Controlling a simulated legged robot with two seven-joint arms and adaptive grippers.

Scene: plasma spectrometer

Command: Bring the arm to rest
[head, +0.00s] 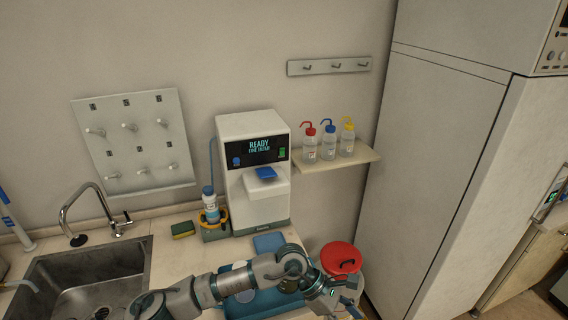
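My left arm comes in from the lower left and stretches to the right across the front of the counter. My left gripper (336,300) is at its end, low in the head view, in front of the red-lidded bin (341,258). Its fingers are small and overlap the bin in the picture, so I cannot tell whether they are open or shut, or whether they touch the bin. No held object is clearly visible. My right gripper is not in view.
A blue tray (262,303) lies partly behind my arm. A white machine (254,170) reading "READY" stands behind it. A steel sink (85,285) is at left. Several bottles, including a red-capped one (309,148), stand on a wall shelf (335,160). A tall cabinet (440,140) is at right.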

